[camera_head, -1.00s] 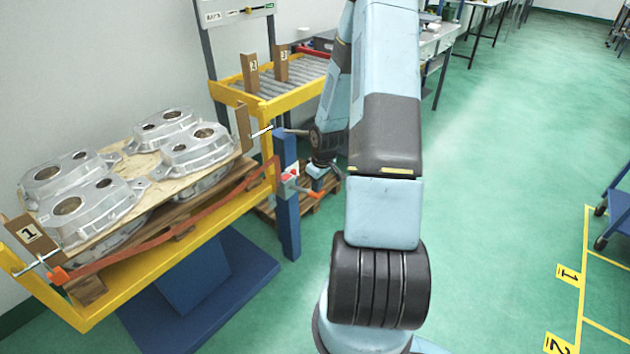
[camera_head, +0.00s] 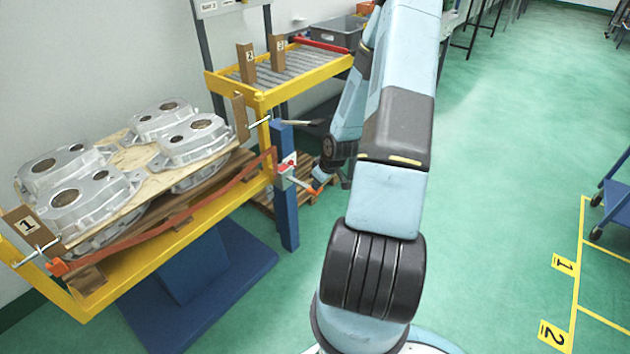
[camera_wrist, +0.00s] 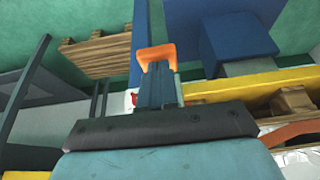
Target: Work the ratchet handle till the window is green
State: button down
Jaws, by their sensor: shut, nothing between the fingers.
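The ratchet (camera_head: 285,174) sits on the blue post at the right end of the yellow rack. Its orange-tipped handle (camera_head: 313,190) sticks out to the right and slightly down. A small red patch shows on the ratchet; I cannot tell if this is the window. An orange strap (camera_head: 165,227) runs from it along the rack front. In the wrist view my gripper (camera_wrist: 157,72) is shut and empty, its fingertips at the orange handle end (camera_wrist: 156,54). I cannot tell if they touch. In the head view my wrist is just right of the handle and the fingertips are unclear.
Aluminium castings (camera_head: 92,197) lie stacked on boards in the yellow rack (camera_head: 185,240). A roller shelf (camera_head: 290,68) stands behind. A wooden pallet (camera_wrist: 95,52) lies on the floor near the post. Green floor is free on the right, before a blue cart (camera_head: 612,195).

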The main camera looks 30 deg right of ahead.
jog(key=shift+s+d+f, duration=0.1)
jog(key=shift+s+f, duration=0.1)
jog(key=shift+f, duration=0.75)
jog(key=shift+s+f, duration=0.15)
jog(key=shift+f, duration=0.8)
jog(key=shift+s+d+f, duration=0.1)
jog(key=shift+s+f, duration=0.1)
jog(key=shift+f, duration=0.75)
jog(key=s+f+v, duration=0.1)
jog(key=s+v, duration=0.1)
jog(key=v, duration=1.1)
jog(key=shift+s+d, duration=0.15)
jog(key=shift+d, duration=0.25)
jog(key=shift+r, duration=0.2)
